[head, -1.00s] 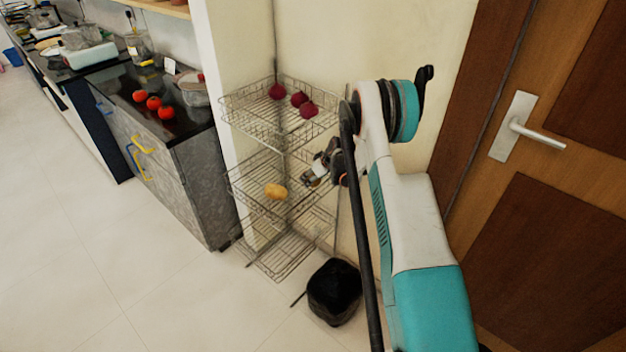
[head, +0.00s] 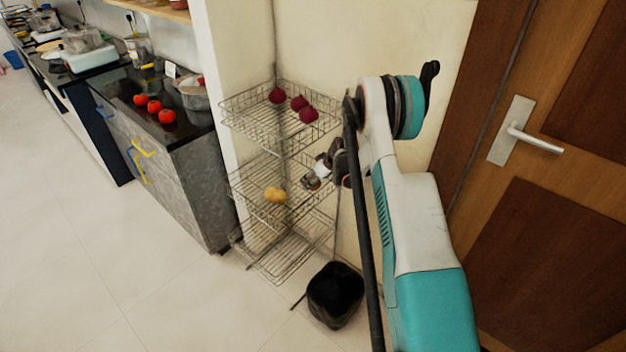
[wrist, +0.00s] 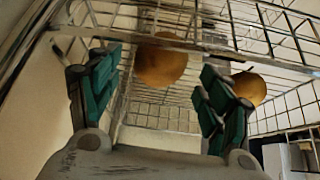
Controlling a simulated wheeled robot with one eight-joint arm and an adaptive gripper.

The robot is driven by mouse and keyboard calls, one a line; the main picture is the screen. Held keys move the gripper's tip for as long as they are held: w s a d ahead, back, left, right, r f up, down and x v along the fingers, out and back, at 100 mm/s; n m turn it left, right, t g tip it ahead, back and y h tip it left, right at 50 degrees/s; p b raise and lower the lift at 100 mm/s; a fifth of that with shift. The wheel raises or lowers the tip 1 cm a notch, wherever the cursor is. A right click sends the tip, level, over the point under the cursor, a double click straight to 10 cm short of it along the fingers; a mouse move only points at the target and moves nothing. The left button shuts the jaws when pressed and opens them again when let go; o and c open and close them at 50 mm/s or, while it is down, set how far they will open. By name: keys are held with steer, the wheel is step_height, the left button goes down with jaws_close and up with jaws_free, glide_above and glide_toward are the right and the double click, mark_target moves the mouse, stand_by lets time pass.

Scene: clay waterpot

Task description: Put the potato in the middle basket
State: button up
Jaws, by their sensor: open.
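In the head view a yellow-brown potato (head: 275,194) lies in the middle basket (head: 245,192) of a three-tier wire rack. My gripper (head: 312,181) is at the right side of that basket, a short way right of the potato. In the wrist view the teal fingers of my gripper (wrist: 160,100) are spread apart with nothing held. One round brown potato (wrist: 160,64) shows in the gap between them, ahead of the tips. A second brown potato-like thing (wrist: 250,88) is partly behind the right finger. I cannot tell whether either touches a finger.
The bottom basket (head: 280,262) looks empty. A black bin (head: 335,290) stands below right, a counter with tomatoes (head: 154,107) at left and a wooden door (head: 545,200) at right.

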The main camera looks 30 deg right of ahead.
steer(key=p+v, duration=0.2)
steer(key=v, duration=0.8)
steer(key=shift+p, duration=0.4)
